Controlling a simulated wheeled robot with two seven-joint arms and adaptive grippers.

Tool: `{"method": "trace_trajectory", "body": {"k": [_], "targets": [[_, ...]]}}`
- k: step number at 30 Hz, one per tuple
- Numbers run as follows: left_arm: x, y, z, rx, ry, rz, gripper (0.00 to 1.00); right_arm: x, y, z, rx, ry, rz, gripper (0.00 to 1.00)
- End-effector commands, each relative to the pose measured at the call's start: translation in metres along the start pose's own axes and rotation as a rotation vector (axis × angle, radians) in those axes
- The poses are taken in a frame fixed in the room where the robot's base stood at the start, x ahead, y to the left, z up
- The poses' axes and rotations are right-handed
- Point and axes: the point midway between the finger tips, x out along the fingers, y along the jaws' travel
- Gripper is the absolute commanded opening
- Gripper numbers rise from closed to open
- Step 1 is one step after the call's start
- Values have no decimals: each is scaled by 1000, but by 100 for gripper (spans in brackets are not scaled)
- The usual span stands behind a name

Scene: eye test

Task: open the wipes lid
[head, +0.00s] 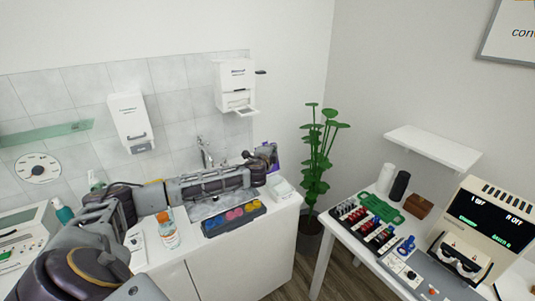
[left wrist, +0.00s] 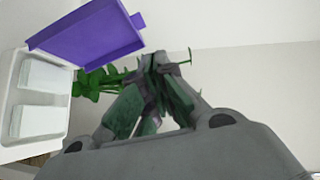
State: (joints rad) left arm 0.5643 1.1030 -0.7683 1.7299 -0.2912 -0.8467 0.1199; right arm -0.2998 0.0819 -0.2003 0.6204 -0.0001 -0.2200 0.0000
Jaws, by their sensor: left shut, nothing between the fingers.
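The wipes box (head: 281,188) is white and stands at the right end of the white counter. Its purple lid (head: 276,167) is raised at the back of the box. In the left wrist view the lid (left wrist: 90,40) stands open beside the white box (left wrist: 17,85), and two pale openings in the box are uncovered. My left gripper (head: 270,153) is beside the raised lid, just above the box. In the left wrist view its fingers (left wrist: 167,62) are together and empty, with a visible gap to the lid. My right gripper is not in view.
A tray with coloured round pieces (head: 235,219) lies in front of my left arm, and an orange-capped bottle (head: 168,231) stands left of it. A tap (head: 205,154) is behind the arm. A plant (head: 318,150) stands right of the counter, before a table (head: 327,226) with instruments.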

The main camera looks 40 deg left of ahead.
Motion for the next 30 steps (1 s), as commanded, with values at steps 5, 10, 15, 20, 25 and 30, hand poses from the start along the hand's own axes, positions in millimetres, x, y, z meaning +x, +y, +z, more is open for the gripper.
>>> {"method": "trace_trajectory", "body": {"k": [5,10,15,20,25,30], "targets": [[-16,-1,1,1,0,-1,0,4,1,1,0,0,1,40],[-30,-2,1,1,1,-1,0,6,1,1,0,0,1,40],[-42,-3,0,0,0,0,0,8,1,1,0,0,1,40],[-48,-4,0,0,0,0,0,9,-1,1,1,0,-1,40],[-50,-4,0,-1,-1,0,0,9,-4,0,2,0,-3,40],[-50,-4,0,0,0,0,0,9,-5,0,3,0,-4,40]]}}
